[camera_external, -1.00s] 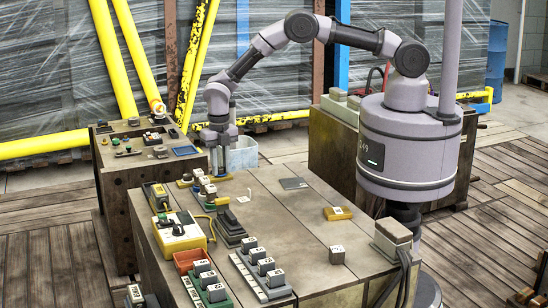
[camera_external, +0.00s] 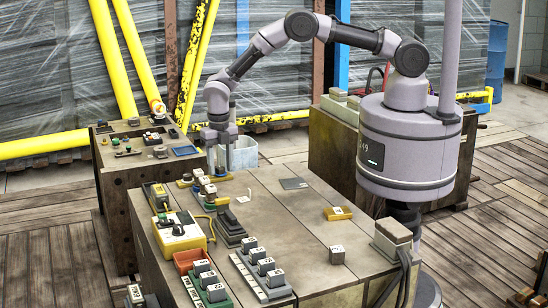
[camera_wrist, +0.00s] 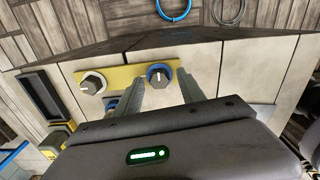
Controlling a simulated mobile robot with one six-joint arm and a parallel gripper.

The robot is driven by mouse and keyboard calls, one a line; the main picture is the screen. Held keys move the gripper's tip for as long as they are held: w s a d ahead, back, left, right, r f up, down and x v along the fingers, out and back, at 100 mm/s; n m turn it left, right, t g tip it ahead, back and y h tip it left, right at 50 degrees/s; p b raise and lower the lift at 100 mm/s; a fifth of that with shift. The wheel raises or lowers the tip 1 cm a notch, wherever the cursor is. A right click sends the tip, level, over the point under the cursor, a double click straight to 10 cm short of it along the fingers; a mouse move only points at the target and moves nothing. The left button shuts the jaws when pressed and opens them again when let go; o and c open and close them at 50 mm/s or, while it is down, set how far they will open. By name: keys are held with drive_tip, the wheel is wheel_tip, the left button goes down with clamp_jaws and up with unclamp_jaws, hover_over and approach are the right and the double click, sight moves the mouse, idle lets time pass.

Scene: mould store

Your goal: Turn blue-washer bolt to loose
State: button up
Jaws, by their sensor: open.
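The blue-washer bolt (camera_wrist: 159,78) shows in the wrist view as a dark round head with a pale mark, ringed in blue, on a yellow plate (camera_wrist: 124,73). A second bolt (camera_wrist: 92,83) with a pale washer sits to its left on the same plate. My gripper (camera_wrist: 166,86) is open, its two fingers on either side of the blue-washer bolt in this view; I cannot tell whether they touch it. In the external view my gripper (camera_external: 219,168) points down over the far end of the bench, and its fingers partly hide the yellow plate.
Another blue-ringed part (camera_wrist: 111,104) is partly hidden by the left finger. A dark tray (camera_wrist: 40,95) lies at left. In the external view a yellow control box (camera_external: 180,234) and several labelled blocks crowd the bench's left side. The bench top (camera_external: 285,225) has clear room in its middle.

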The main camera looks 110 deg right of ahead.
sight(220, 168)
wheel_tip(220, 168, up, 17)
drive_tip(key=p, duration=0.4)
drive_tip(key=shift+f, duration=0.1)
drive_tip(key=s+a+r+m+t+b, duration=0.1)
drive_tip(key=s+a+r+m+b, duration=0.1)
drive_tip(key=s+a+r+m, duration=0.45)
drive_tip(key=s+a+r+m+t+b, duration=0.1)
drive_tip(key=a+r+m+t, duration=0.15)
drive_tip(key=a+r, duration=0.75)
drive_tip(key=s+a+r+m+b, duration=0.1)
drive_tip(key=s+a+m, duration=0.2)
drive_tip(key=s+m, duration=0.2)
drive_tip(key=s+a+m+t+y+b, duration=0.1)
drive_tip(key=s+a+m, duration=0.3)
drive_tip(key=s, duration=0.6)
drive_tip(key=s+a+r+m+t+y+b, duration=0.1)
drive_tip(key=s+a+m, duration=0.2)
drive_tip(key=s+m, duration=0.2)
drive_tip(key=s, duration=0.3)
drive_tip(key=shift+s+a+r+m+b, duration=0.15)
drive_tip(key=shift+r+m+b, duration=0.15)
drive_tip(key=shift+r, duration=0.05)
